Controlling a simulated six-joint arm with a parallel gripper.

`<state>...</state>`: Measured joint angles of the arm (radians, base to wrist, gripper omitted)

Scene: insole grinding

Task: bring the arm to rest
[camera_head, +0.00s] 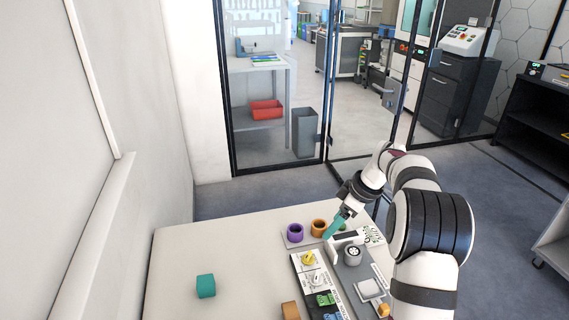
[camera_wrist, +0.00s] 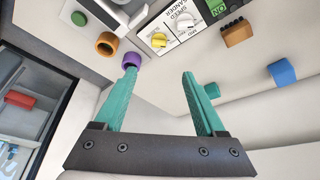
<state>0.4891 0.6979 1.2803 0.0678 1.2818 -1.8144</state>
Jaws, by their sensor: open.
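My gripper (camera_head: 334,226) is at the end of my white arm, above the back part of the table, near the grinding panel. In the wrist view my gripper (camera_wrist: 165,80) shows two teal fingers spread wide apart with nothing between them. The control panel (camera_head: 300,266) with yellow and white knobs and green buttons lies on the white table (camera_head: 200,250). A purple ring (camera_head: 295,233) and an orange ring (camera_head: 319,228) stand at its back edge. The purple ring (camera_wrist: 132,60) shows just beyond the left fingertip in the wrist view; I cannot tell the gap.
A teal block (camera_head: 206,286) sits alone on the left of the table. A brown block (camera_head: 290,310) is at the front, and a blue piece (camera_wrist: 282,72) shows in the wrist view. A wall borders the left; a glass partition stands behind. The table's left part is mostly clear.

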